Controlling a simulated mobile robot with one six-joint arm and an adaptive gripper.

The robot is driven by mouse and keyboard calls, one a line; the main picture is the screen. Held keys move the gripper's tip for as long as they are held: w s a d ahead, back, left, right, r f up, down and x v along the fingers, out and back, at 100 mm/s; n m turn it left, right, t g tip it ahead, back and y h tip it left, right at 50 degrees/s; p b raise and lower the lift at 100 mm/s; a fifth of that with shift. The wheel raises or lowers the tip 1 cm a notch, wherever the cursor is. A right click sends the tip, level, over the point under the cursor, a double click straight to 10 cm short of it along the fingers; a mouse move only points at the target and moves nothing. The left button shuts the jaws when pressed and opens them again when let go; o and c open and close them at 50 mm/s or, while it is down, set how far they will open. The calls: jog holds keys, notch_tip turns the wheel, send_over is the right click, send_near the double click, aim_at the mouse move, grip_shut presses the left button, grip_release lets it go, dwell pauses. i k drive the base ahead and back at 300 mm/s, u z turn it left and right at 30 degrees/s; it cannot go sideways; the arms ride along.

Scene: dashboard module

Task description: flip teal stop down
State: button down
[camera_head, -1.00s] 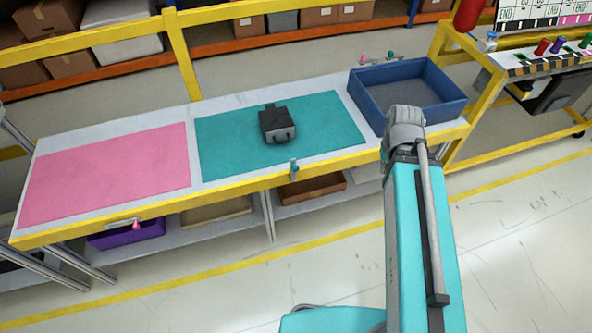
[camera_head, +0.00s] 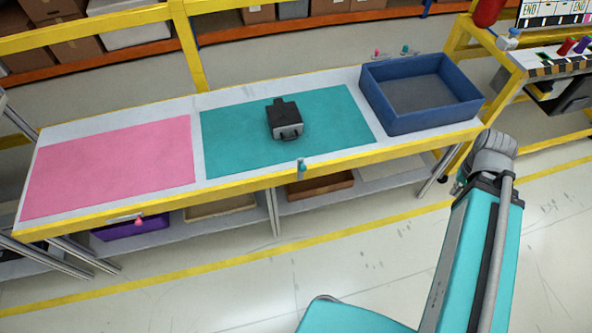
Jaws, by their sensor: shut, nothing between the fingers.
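A small teal stop (camera_head: 301,167) stands at the front yellow edge of the table, in front of the teal mat (camera_head: 230,150). It looks upright, but it is too small to read its exact tilt. A pink stop (camera_head: 139,221) sits on the same edge in front of the pink mat (camera_head: 100,170), by a small pale plate. A dark module (camera_head: 285,120) lies on the teal mat. My gripper is out of the picture; only my teal arm link and its grey joint show at right, apart from the teal stop.
A blue bin (camera_head: 425,95) stands at the table's right end. Small pink and teal knobs (camera_head: 390,52) show behind it. Under the table are a purple bin (camera_head: 130,230) and a brown bin (camera_head: 320,186). The floor in front is clear.

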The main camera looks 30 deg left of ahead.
aim_at(301, 168)
jog(key=k, duration=1.3)
jog(key=u, duration=1.25)
jog(key=i, duration=0.5)
jog(key=u, duration=0.15)
